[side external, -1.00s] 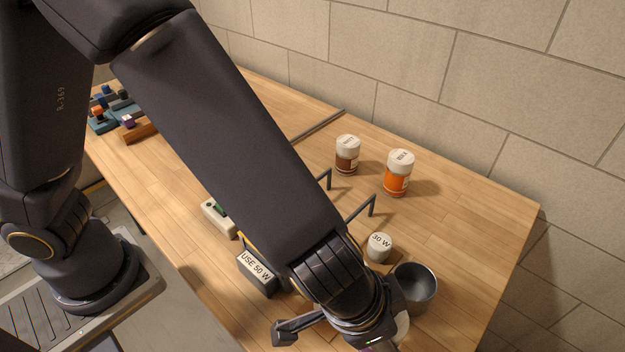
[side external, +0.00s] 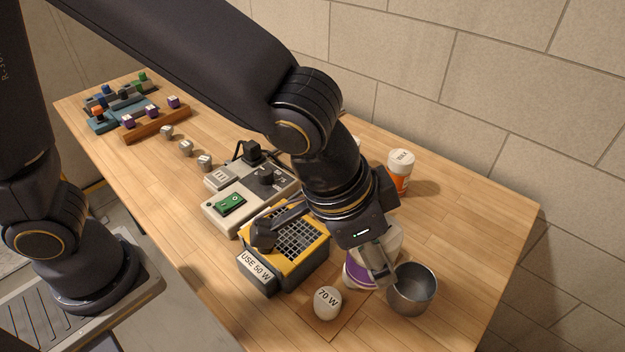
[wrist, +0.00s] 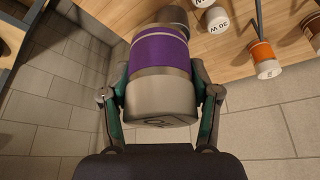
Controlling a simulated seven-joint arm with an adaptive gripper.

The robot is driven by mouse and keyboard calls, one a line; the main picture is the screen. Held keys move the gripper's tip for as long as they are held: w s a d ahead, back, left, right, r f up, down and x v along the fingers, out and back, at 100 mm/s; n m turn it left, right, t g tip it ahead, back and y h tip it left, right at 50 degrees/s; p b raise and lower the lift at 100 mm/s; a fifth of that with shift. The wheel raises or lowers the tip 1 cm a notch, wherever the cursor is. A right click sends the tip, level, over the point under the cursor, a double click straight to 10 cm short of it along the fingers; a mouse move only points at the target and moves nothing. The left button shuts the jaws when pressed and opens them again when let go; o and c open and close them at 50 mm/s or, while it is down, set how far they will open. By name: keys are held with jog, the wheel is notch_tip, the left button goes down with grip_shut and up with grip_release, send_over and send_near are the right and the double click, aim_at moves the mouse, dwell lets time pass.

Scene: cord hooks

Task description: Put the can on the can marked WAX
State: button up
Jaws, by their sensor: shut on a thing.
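My gripper (side external: 378,266) is shut on a can with a purple band (side external: 358,272), just left of the metal cup in the side view. In the wrist view the purple can (wrist: 162,58) sits between both fingers (wrist: 160,98), its pale end towards the camera. An orange can with a white lid (side external: 400,172) stands upright farther back; its lid lettering is too small to read surely. It also shows in the wrist view (wrist: 262,58). A brown can (wrist: 315,38) shows at that view's right edge; my arm hides most of it in the side view.
A grey metal cup (side external: 412,289) stands right of my gripper. A 70 W weight-like piece (side external: 327,303) sits in front. A yellow box with a grille (side external: 298,238) and a grey switch panel (side external: 232,202) lie to the left. Table space right of the orange can is clear.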

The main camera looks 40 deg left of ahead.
jog(key=w+a+r+n+y, duration=0.1)
jog(key=w+a+r+n, duration=0.2)
jog(key=w+a, duration=0.6)
jog(key=w+a+r+n+y, duration=0.1)
jog(key=w+a+r+n, duration=0.15)
jog(key=w+a, duration=0.7)
send_near(407, 152)
jog(key=shift+w+n+t, duration=0.1)
jog(key=shift+n+t, duration=0.25)
jog(key=shift+t, duration=0.05)
jog(key=shift+w+d+f, duration=0.15)
jog(key=shift+w+f, duration=0.25)
jog(key=shift+f, duration=0.05)
jog(key=shift+w+f, duration=0.15)
jog(key=shift+f, duration=1.55)
jog(key=shift+f, duration=0.1)
jog(key=o, duration=1.4)
jog(key=shift+f, duration=0.1)
jog(key=shift+c, duration=0.2)
